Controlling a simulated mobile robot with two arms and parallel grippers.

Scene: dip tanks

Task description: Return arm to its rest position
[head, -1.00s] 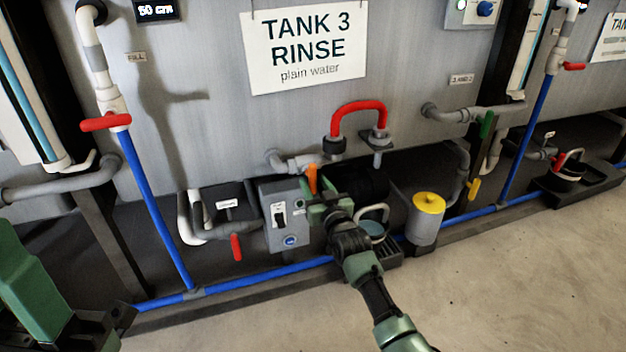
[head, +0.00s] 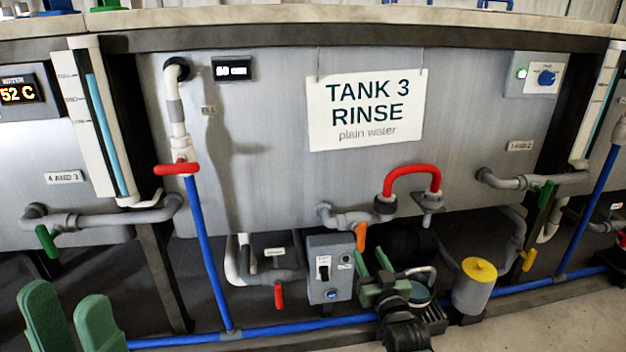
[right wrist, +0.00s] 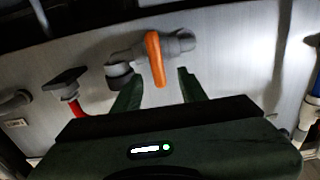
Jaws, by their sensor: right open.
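My right gripper (head: 371,258) is open and empty in the head view. It is just below and to the right of an orange valve handle (head: 361,237) under the Tank 3 sign. In the right wrist view, the open fingers (right wrist: 159,80) point toward the orange handle (right wrist: 155,58), which hangs down ahead of the gap. The fingers do not appear to hold it. My left gripper (head: 66,290) is at the lower left of the head view, with its two green fingers apart and nothing visible between them.
A grey switch box (head: 330,268) stands left of the right gripper. A yellow-topped canister (head: 476,287) is to its right. A red pipe loop (head: 412,172) is above. Blue pipe (head: 300,328) runs low along the front. Floor (head: 510,330) shows at lower right.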

